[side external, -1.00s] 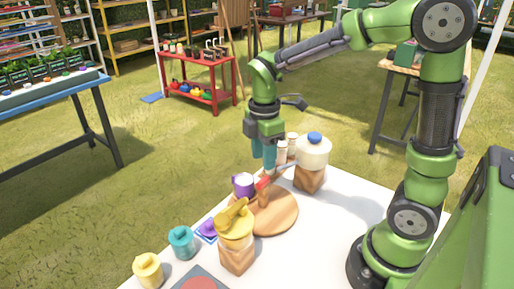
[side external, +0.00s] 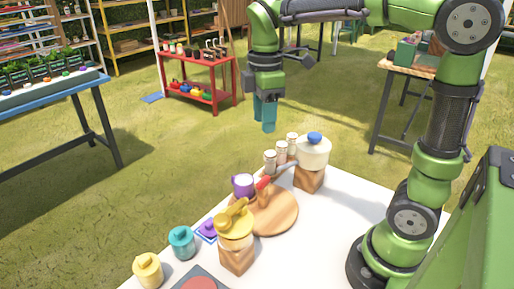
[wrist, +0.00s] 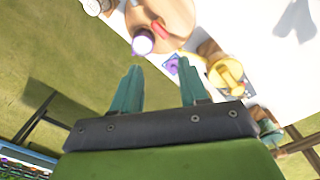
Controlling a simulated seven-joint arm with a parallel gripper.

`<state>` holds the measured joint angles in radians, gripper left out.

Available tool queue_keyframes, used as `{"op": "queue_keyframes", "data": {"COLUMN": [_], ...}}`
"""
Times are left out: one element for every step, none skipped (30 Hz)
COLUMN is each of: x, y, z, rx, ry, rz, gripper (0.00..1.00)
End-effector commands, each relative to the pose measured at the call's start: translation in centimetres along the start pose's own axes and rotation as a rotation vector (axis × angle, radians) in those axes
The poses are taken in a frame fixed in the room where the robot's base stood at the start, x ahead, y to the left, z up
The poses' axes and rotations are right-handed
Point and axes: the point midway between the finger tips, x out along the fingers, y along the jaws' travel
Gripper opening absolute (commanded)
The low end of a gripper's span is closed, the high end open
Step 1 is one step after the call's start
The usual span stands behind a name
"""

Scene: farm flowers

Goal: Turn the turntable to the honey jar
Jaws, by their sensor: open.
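The round wooden turntable (side external: 280,215) lies on the white table, with a red piece (side external: 264,183) at its far side. The turntable also shows at the top of the wrist view (wrist: 185,14). My gripper (side external: 267,130) is open and empty, raised above and beyond the turntable, touching nothing. In the wrist view its two teal fingers (wrist: 160,68) are apart. A yellow-topped pot (side external: 234,224) stands on a wooden block at the turntable's near edge. A small yellow jar (side external: 148,272) stands at the front left. I cannot tell which is the honey jar.
A purple cup (side external: 243,185) stands beside the turntable. A white kettle (side external: 313,152) with a blue lid sits on a wooden block behind it, near several white shakers (side external: 281,153). A teal jar (side external: 181,243) stands at the left edge. The table's right part is clear.

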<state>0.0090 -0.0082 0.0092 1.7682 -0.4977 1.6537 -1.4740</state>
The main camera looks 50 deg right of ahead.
Motion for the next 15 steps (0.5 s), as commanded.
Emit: {"op": "queue_keyframes", "data": {"x": [0.0,0.0,0.0,0.0,0.0,0.2,0.5,1.0,1.8,2.7,3.7,5.2,6.5,7.8,9.5], "y": [0.0,0.0,0.0,0.0,0.1,0.4,0.7,1.1,1.8,2.4,3.0,4.1,4.9,5.7,6.7], "z": [0.0,0.0,0.0,0.0,0.1,0.5,0.9,1.3,2.0,2.4,3.0,3.6,4.1,4.6,5.2], "rx": [0.0,-0.001,-0.001,0.0,0.004,0.016,0.031,0.049,0.078,0.1,0.111,0.106,0.087,0.056,0.002], "ry": [0.0,0.0,0.0,0.0,0.0,-0.003,-0.008,-0.015,-0.023,-0.024,-0.022,-0.008,0.01,0.036,0.083], "rz": [0.0,0.0,0.0,0.0,-0.001,-0.005,-0.012,-0.023,-0.048,-0.071,-0.097,-0.134,-0.163,-0.188,-0.217], "gripper": [0.44,0.44,0.42,0.38,0.33,0.27,0.22,0.18,0.11,0.07,0.02,0.0,0.0,0.0,0.0]}}
